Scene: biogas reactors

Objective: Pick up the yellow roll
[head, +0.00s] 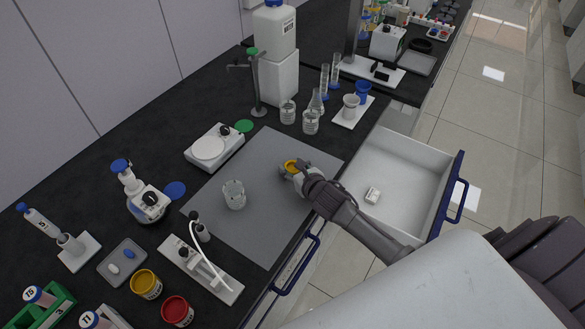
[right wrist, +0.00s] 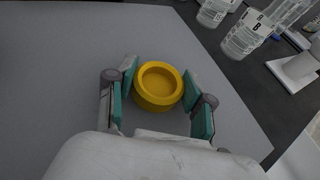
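The yellow roll (head: 291,166) stands on the grey mat (head: 262,226), near the mat's right part in the head view. In the right wrist view it is a short yellow cylinder (right wrist: 158,85) with a recessed round top. My right gripper (head: 297,170) reaches it from the right. My left gripper is not in view.
A glass beaker (head: 234,195) stands on the mat left of the roll. An open white drawer (head: 405,172) juts out at the right, with a small white item (head: 372,195) inside. Bottles and glassware (head: 311,121) stand behind the mat. Yellow (head: 146,284) and red (head: 177,311) jars are front left.

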